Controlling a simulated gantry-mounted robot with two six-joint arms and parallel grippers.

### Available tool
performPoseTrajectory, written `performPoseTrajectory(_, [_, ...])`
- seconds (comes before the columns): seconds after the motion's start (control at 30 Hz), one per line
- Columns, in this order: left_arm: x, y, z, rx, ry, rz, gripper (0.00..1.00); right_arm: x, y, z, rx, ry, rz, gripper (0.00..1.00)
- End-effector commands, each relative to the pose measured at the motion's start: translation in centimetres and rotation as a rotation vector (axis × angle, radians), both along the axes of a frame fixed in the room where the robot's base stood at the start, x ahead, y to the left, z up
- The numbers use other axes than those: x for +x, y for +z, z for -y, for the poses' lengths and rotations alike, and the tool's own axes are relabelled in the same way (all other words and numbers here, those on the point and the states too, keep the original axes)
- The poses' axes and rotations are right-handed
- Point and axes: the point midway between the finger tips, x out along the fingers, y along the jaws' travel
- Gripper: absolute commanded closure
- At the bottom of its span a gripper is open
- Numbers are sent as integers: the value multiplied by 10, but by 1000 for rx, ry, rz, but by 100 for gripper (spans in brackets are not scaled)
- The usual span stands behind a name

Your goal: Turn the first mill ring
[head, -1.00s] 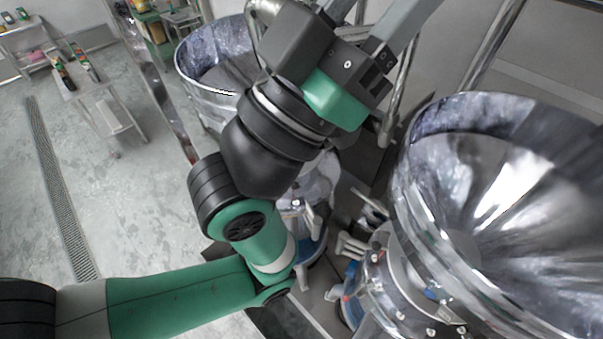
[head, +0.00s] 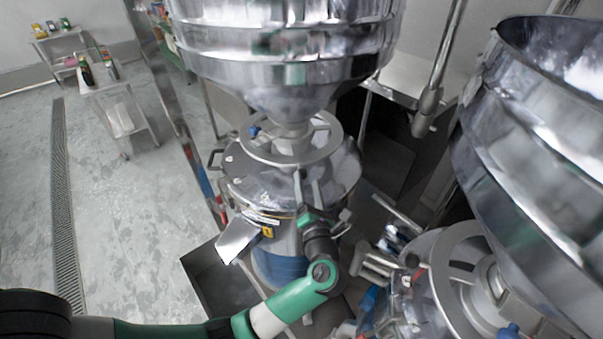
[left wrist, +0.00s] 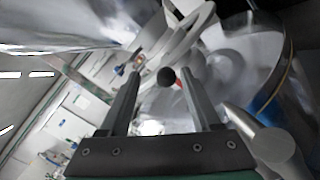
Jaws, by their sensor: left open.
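The mill ring (head: 250,150) is a silver spoked ring around the neck below the hopper of the mill in the middle of the head view. A blue knob (head: 253,131) shows on its left side. My left gripper (head: 309,180) is open, just in front of the ring and above the mill's lid. In the left wrist view, the spoked ring (left wrist: 190,30) lies past the fingers. A small black ball (left wrist: 166,77) appears in the gap between my left fingers (left wrist: 163,85); contact cannot be told. My right gripper is in neither current view.
The large steel hopper (head: 285,50) hangs over the ring and leaves little height. A second mill with a ring (head: 447,262) and a big hopper (head: 540,130) stands close on the right. A metal chute (head: 245,238) juts out at front left. Open floor (head: 120,220) lies left.

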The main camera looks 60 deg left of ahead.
Motion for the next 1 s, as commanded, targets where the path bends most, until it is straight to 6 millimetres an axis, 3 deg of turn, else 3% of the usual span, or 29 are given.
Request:
performPoseTrajectory(0.03, [-4, -15, -2, -28, 15, -12, 36, 0, -4, 0, 0, 0, 1, 100])
performPoseTrajectory(0.1, [-6, -21, -3, -46, 27, -18, 36, 0, -4, 0, 0, 0, 1, 100])
performPoseTrajectory(0.33, [-3, -20, -14, -47, 28, -17, 36, 0, -3, 0, 0, 0, 1, 100])
performPoseTrajectory(0.7, [19, -19, -89, -44, 29, -14, 36, 0, -13, 0, 0, 0, 0, 100])
performPoseTrajectory(1.0, [28, -18, -114, -43, 24, -15, 36, 0, -17, 0, 0, 0, 0, 100])
